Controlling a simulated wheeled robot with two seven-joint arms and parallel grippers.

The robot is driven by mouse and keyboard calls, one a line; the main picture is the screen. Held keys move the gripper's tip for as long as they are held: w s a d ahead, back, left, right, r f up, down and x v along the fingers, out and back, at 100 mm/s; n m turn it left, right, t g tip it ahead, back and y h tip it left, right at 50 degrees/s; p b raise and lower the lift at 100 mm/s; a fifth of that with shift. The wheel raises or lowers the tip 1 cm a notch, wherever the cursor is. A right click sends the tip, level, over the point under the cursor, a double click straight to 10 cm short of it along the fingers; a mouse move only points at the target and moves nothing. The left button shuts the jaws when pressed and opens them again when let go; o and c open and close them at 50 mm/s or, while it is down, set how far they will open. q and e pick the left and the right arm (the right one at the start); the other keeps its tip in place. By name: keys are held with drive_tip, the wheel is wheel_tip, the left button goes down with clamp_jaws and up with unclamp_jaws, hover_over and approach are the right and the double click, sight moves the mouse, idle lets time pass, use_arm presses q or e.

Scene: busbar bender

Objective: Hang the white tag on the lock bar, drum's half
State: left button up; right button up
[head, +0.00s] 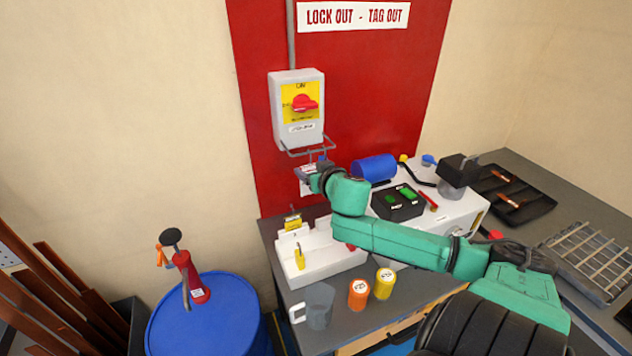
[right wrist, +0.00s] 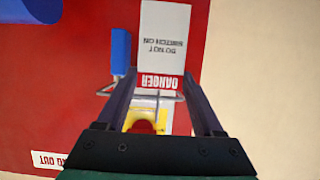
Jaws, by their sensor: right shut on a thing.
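The white tag (right wrist: 165,38), with a red DANGER band, is between the fingertips of my right gripper (right wrist: 160,78) in the right wrist view, which looks upside down. In the head view the right gripper (head: 312,172) is just below the wire lock bar (head: 306,152), under the grey switch box (head: 297,125). The tag (head: 306,189) shows partly below the gripper. The lock bar (right wrist: 148,92) crosses close to the tag's banded end; I cannot tell whether the tag is hooked on it. A blue padlock (right wrist: 121,50) hangs beside the tag. My left gripper is out of view.
A white holder (head: 325,258), a grey mug (head: 319,305), orange (head: 358,294) and yellow (head: 384,284) cylinders stand below my right arm. The bender bench (head: 465,210) is at right.

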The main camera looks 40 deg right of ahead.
drive_tip(key=shift+w+d, duration=0.1)
drive_tip(key=shift+w, duration=0.3)
drive_tip(key=shift+w+d+r+b, duration=0.1)
drive_tip(key=shift+w+r+b, duration=0.1)
drive_tip(key=shift+b, duration=0.25)
drive_tip(key=shift+f+b+x, duration=0.25)
drive_tip(key=shift+b+x, duration=0.3)
drive_tip(key=shift+x, duration=0.5)
drive_tip(key=shift+s+f, duration=0.1)
drive_tip(key=shift+f, duration=0.15)
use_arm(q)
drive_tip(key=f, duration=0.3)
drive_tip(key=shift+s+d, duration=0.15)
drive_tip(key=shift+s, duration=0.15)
use_arm(e)
drive_tip(key=shift+s, duration=0.1)
drive_tip(key=o, duration=1.3)
drive_tip(key=shift+o, duration=0.2)
drive_tip(key=shift+s, duration=0.1)
